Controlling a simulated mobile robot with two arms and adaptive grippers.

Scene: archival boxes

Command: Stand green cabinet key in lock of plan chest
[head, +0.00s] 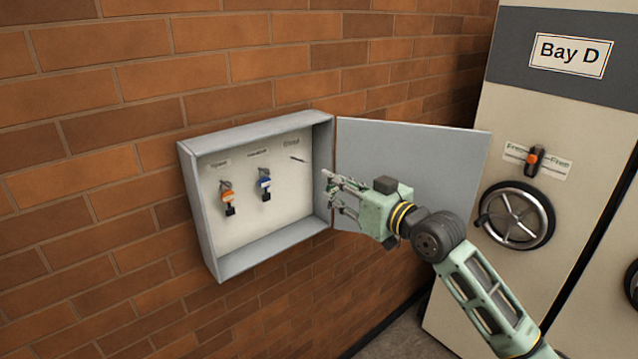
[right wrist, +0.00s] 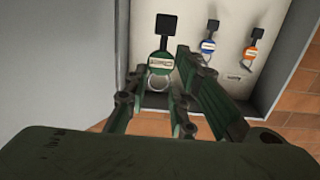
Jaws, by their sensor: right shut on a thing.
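The green cabinet key, with a round green labelled tag (right wrist: 160,64), a metal ring and a black end, shows between the fingers of my right gripper (right wrist: 160,76) in the right wrist view. My right gripper (head: 332,188) is shut on it, in front of the right side of the open wall key box (head: 208,232). In the head view the key is too small or hidden to make out, and the box's right hook (head: 297,159) shows bare. My left gripper is not in view. The plan chest and its lock are not recognisable in either view.
An orange-tagged key (head: 228,197) and a blue-tagged key (head: 265,184) hang in the box. Its door (head: 410,150) stands open to the right, behind my right gripper. The Bay D cabinet (head: 520,110), with a round handwheel (head: 515,215), stands at the right.

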